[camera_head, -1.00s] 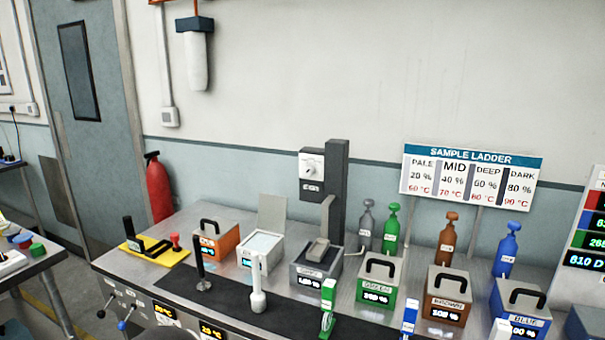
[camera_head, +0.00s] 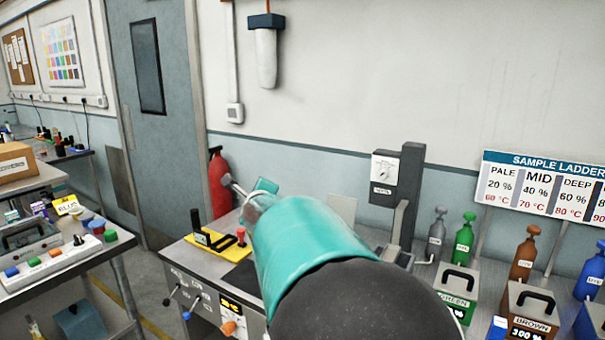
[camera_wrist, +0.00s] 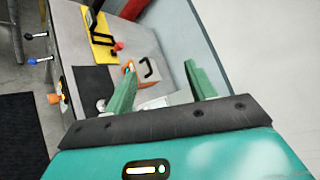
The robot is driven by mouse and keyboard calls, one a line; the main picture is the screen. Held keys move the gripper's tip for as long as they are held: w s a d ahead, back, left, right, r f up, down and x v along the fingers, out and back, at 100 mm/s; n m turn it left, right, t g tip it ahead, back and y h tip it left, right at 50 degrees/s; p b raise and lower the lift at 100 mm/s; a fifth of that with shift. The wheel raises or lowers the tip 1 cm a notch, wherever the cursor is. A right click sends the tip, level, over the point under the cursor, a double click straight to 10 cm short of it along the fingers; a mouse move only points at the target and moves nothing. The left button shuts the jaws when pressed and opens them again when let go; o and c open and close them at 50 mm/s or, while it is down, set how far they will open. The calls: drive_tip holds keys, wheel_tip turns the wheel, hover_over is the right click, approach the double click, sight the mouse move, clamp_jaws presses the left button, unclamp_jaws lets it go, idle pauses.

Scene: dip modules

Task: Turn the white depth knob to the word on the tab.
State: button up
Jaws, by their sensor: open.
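The white depth knob (camera_head: 383,167) is on the upper front of a dark grey upright post (camera_head: 411,185) at the back of the bench, in the head view. The small plate below it carries lettering too small to read, and the knob's pointing is unclear. My gripper (camera_head: 247,196) is to the left of the knob and well apart from it, above the bench. In the wrist view my gripper (camera_wrist: 160,72) has its two green fingers spread, with nothing between them. The knob does not show in the wrist view. I cannot make out the task's tab.
A sample ladder board (camera_head: 545,188) stands at the back right, with several bottles and handled boxes in front. A yellow plate (camera_head: 217,243) with a black handle is at the bench's left. A yellow tag (camera_head: 67,205) lies on the left bench. My arm hides mid-bench.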

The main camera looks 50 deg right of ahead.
drive_tip(key=s+d+f+m+g+h, duration=0.1)
drive_tip(key=s+d+m+g+h, duration=0.15)
drive_tip(key=d+m, duration=0.4)
drive_tip(key=s+d+m+g+h, duration=0.1)
drive_tip(key=s+d+m+h, duration=0.2)
drive_tip(key=d, duration=0.7)
drive_tip(key=m+g+h, duration=0.3)
drive_tip(key=m+g, duration=0.3)
drive_tip(key=m, duration=0.7)
approach(381, 175)
drive_tip(key=shift+n+t, duration=0.25)
drive_tip(key=shift+n, duration=0.1)
drive_tip(key=d, duration=0.3)
drive_tip(key=w+d, duration=0.1)
drive_tip(key=d, duration=0.5)
drive_tip(key=shift+w+d+f, duration=0.15)
drive_tip(key=shift+d+f, duration=0.05)
drive_tip(key=shift+d, duration=0.15)
drive_tip(key=c, duration=1)
drive_tip(key=shift+o, duration=0.2)
